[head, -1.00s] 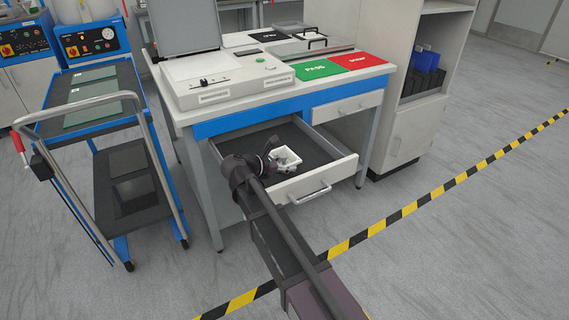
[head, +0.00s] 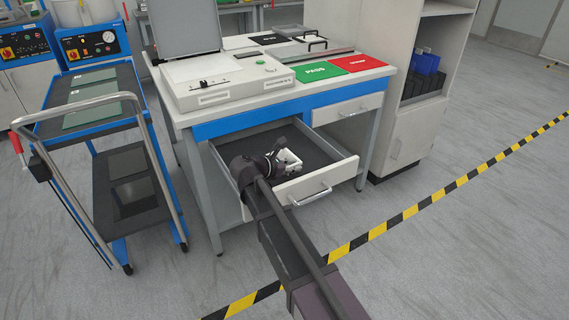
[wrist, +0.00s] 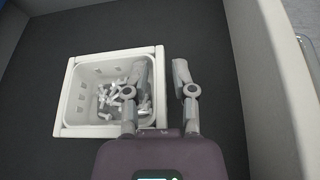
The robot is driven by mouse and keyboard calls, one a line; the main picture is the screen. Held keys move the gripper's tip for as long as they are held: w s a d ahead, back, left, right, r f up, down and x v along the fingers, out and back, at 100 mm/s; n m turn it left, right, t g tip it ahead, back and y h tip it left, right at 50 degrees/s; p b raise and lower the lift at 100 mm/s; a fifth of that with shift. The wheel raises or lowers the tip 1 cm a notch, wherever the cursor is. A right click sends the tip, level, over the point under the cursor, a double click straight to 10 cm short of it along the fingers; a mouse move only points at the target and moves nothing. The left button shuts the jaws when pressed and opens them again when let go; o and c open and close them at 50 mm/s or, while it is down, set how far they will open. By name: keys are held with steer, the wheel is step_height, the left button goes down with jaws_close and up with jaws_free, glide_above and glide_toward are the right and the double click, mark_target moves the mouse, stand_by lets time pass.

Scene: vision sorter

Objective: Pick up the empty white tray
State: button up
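A white square tray (wrist: 84,131) lies in the open drawer, with several small white pieces inside it. In the head view the tray (head: 293,163) is partly hidden by my gripper. My gripper (wrist: 163,70) is open above the tray's right side in the wrist view. Its left finger is over the inside of the tray and its right finger is outside, over the drawer floor, with the right rim between them. I cannot tell how far the fingers are above the rim.
The open drawer (head: 325,160) has a dark floor and pale walls; its front and handle (head: 312,197) stand near my arm. Above is the bench with a green PASS mat (head: 318,72) and a red mat (head: 358,63). A blue cart (head: 140,215) stands at left.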

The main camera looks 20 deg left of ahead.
jaws_close()
steer(key=shift+r, duration=0.1)
step_height(320, 180, up, 10)
steer(key=p, duration=1)
stand_by(0.6)
